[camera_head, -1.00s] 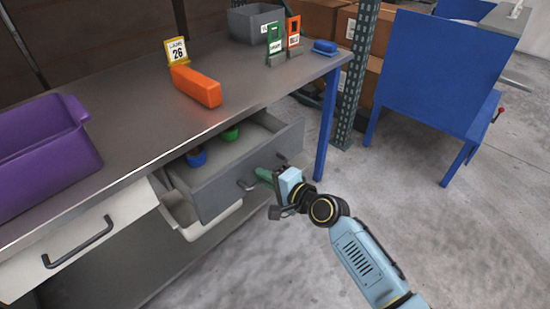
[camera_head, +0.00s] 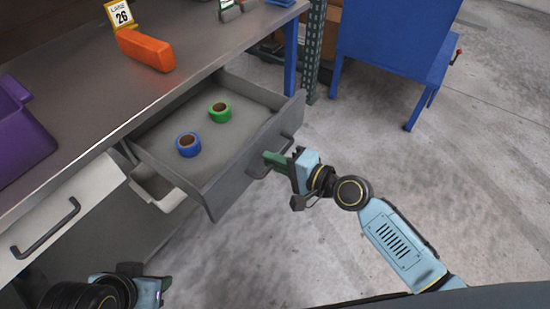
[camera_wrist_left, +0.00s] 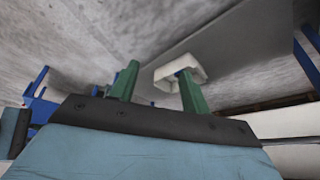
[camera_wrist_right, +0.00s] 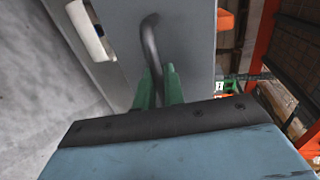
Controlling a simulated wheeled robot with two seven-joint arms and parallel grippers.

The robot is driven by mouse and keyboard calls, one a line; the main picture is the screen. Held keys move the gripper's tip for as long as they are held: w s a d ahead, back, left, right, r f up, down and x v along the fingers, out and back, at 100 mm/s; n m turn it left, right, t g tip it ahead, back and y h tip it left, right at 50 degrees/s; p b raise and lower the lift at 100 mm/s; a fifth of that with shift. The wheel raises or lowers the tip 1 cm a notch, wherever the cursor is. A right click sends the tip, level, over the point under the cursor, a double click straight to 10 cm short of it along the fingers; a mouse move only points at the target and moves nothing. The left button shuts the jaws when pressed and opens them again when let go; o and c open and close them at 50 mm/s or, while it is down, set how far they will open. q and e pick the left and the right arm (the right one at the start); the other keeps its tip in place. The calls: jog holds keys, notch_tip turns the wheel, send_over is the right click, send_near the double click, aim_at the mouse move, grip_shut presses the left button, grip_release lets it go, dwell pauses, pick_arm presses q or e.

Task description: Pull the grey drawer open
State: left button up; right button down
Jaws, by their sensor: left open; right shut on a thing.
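The grey drawer (camera_head: 245,165) stands well out from under the workbench in the head view. A blue tape roll (camera_head: 188,144) and a green tape roll (camera_head: 220,112) lie inside it. My right gripper (camera_head: 270,162) is at the drawer front, shut on its dark handle. In the right wrist view the green fingers (camera_wrist_right: 158,88) close around the bar of the handle (camera_wrist_right: 151,45). My left gripper (camera_wrist_left: 155,75) is open and empty in the left wrist view, with its fingers apart. In the head view only part of my left arm shows at the bottom left.
A white drawer (camera_head: 65,215) with a dark handle is left of the grey one. A white bin (camera_head: 158,188) sits below. An orange block (camera_head: 146,49) and a purple bin (camera_head: 20,135) are on the workbench. Floor on the right is clear up to a blue table (camera_head: 395,35).

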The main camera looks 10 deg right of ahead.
jog(key=c, duration=1.6)
grip_release()
jog(key=shift+c, duration=0.2)
pick_arm(q)
jog(key=shift+s+a+f+g, duration=0.2)
jog(key=shift+s+g, duration=0.05)
jog(key=shift+s, duration=0.2)
jog(key=shift+s+a+f+g, duration=0.15)
jog(key=shift+s+f+g, duration=0.1)
jog(key=shift+s, duration=0.15)
pick_arm(e)
jog(key=v, duration=1.3)
jog(key=shift+d, duration=0.2)
pick_arm(q)
jog(key=shift+r+p, duration=0.1)
jog(key=shift+p, duration=0.2)
pick_arm(e)
jog(key=shift+s, duration=0.1)
